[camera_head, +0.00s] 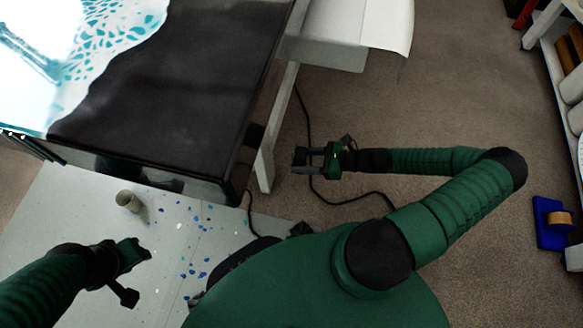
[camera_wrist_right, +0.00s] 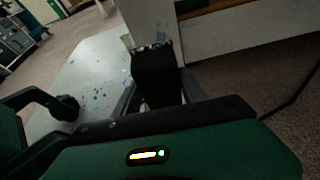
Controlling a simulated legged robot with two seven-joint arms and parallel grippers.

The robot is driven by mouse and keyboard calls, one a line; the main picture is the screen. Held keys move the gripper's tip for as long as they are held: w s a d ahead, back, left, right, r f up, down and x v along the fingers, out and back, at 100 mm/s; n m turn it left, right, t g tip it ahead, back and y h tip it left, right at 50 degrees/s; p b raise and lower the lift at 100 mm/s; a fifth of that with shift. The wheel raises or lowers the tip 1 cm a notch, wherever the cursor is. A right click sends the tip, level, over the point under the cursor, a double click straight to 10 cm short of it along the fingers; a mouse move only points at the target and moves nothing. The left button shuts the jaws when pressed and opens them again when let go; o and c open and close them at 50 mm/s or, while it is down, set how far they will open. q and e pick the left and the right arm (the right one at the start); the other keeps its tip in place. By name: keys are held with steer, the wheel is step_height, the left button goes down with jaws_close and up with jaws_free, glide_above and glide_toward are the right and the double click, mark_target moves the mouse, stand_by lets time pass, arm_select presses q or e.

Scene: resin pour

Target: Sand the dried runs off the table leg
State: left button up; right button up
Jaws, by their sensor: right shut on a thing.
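The pale table leg (camera_head: 266,160) stands under the right edge of the table, left of my right gripper. It also shows upright behind the gripper in the right wrist view (camera_wrist_right: 150,20). My right gripper (camera_head: 301,158) is shut on a dark block (camera_wrist_right: 154,75), whose far end is close to the leg. I cannot tell whether they touch. Small pale bits show along the block's far edge. The runs on the leg are too small to make out clearly. My left gripper (camera_head: 132,274) is at the lower left, with its fingers apart and nothing seen between them.
A glossy black panel with teal and white resin (camera_head: 170,90) lies on top. A grey sheet (camera_head: 60,220) with blue spots covers the floor below, with a small cup (camera_head: 128,201) on it. A black cable (camera_head: 345,203) runs near my right gripper. Shelves stand far right.

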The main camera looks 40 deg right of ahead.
steer(key=shift+w+a+f, duration=0.1)
steer(key=shift+a, duration=0.1)
steer(key=w+a+b, duration=0.3)
steer(key=w+a, duration=0.1)
steer(key=shift+w, duration=0.15)
steer(key=shift+w+a+p, duration=0.4)
steer(key=shift+w+a, duration=0.2)
steer(key=shift+w, duration=0.2)
stand_by(0.7)
